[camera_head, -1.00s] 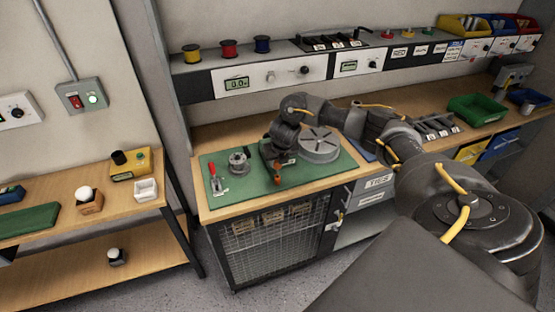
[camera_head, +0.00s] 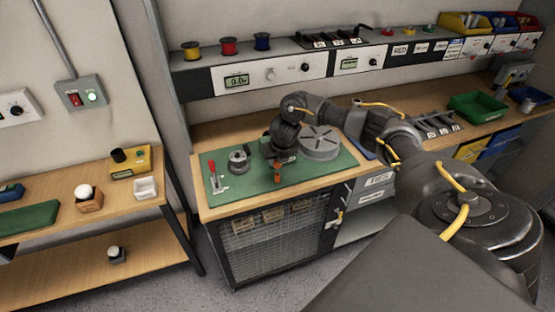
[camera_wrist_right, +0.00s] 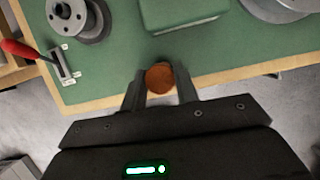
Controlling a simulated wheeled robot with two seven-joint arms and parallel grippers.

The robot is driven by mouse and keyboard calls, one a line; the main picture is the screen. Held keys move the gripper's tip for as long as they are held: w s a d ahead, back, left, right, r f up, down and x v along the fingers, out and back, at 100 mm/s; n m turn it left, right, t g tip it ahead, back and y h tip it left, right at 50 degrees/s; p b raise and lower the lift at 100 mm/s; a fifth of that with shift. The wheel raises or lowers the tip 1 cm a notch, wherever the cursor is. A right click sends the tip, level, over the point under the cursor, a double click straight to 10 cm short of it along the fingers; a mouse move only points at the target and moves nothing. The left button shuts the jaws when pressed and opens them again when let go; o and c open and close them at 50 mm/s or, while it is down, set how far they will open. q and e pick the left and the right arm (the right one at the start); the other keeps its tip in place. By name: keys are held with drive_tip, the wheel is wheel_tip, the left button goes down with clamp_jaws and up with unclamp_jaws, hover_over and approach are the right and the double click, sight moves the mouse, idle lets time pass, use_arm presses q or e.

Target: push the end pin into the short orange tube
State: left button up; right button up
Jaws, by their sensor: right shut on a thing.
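My right gripper (camera_head: 277,175) is over the front part of the green mat (camera_head: 235,187) in the head view. In the right wrist view its fingers (camera_wrist_right: 160,88) close on both sides of a round orange-brown piece (camera_wrist_right: 160,77), seen end-on near the mat's front edge. A small orange spot (camera_head: 277,180) shows at the gripper in the head view. I cannot tell whether this piece is the short orange tube or the end pin. No second part for it can be made out. My left gripper is not in view.
A grey flanged hub (camera_head: 239,160) and a red-handled tool (camera_head: 213,178) lie left of the gripper. A round grey slotted plate (camera_head: 319,143) is to its right. A green block (camera_wrist_right: 180,12) is just beyond the fingers. The bench's wooden front edge (camera_wrist_right: 225,75) is close.

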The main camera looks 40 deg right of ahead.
sight(278, 167)
drive_tip(key=shift+f+b, duration=1.75)
drive_tip(key=shift+f, duration=0.4)
drive_tip(key=o, duration=1.2)
drive_tip(key=shift+r, duration=0.1)
wheel_tip(278, 167, up, 5)
drive_tip(key=p, duration=0.4)
